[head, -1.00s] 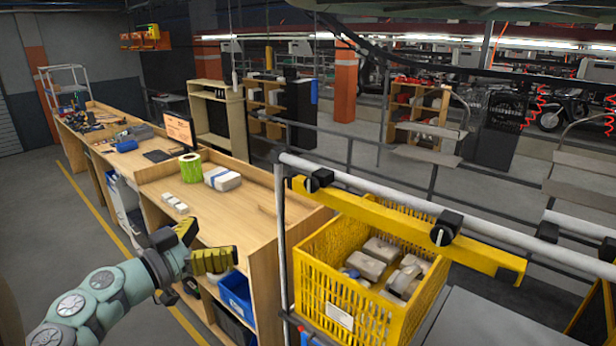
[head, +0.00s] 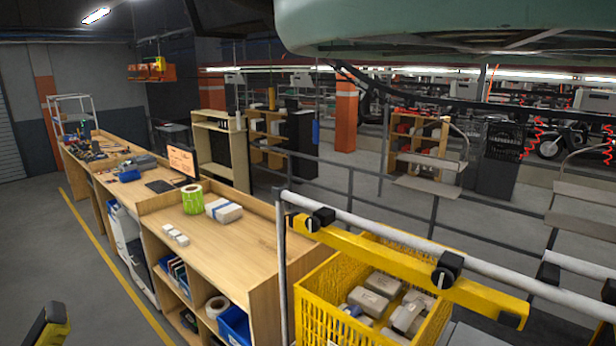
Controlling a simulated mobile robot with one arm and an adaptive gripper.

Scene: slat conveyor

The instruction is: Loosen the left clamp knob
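The left clamp knob (head: 314,220) is black and sits near the left end of a yellow bar (head: 385,254), beside the grey rail (head: 400,222). A second black clamp knob (head: 447,269) is farther right on the same bar. Only a yellow and black part of my gripper (head: 47,326) shows at the bottom left edge, far from both knobs and apart from everything else. The rest of the gripper is out of frame, so its opening is hidden.
A yellow crate (head: 312,312) holding grey parts is below the bar. A wooden bench (head: 240,252) with a green roll (head: 192,199) and small boxes stands left of it. A grey upright post (head: 282,262) stands between them. The floor at left is clear.

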